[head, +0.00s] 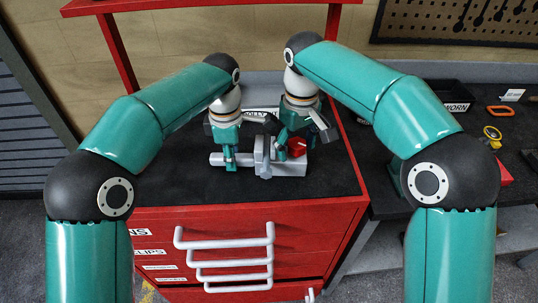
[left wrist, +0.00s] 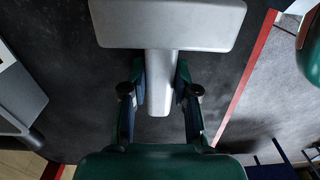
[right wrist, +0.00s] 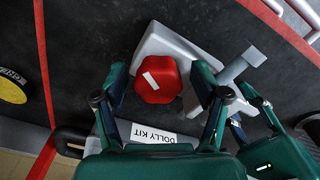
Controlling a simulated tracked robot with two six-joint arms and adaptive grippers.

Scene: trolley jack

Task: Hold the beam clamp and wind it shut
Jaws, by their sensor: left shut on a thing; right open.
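The beam clamp (head: 263,158) is a grey metal piece on the black top of the red cabinet. Its grey body fills the top of the left wrist view (left wrist: 165,22), with a narrow bar (left wrist: 160,65) running down from it. My left gripper (head: 231,163) is shut on that bar, a finger on each side. The clamp's red knob (head: 297,147) is at its right side. In the right wrist view the knob (right wrist: 153,82) has a white mark. My right gripper (right wrist: 160,84) is open with its fingers on either side of the knob, gaps showing.
A box labelled "DOLLY KIT" (right wrist: 155,136) stands just behind the clamp. The red cabinet (head: 235,214) has white drawer handles at the front. A dark bench (head: 440,160) to the right carries a "WORN" bin (head: 455,98) and yellow and orange items. The cabinet top's front is clear.

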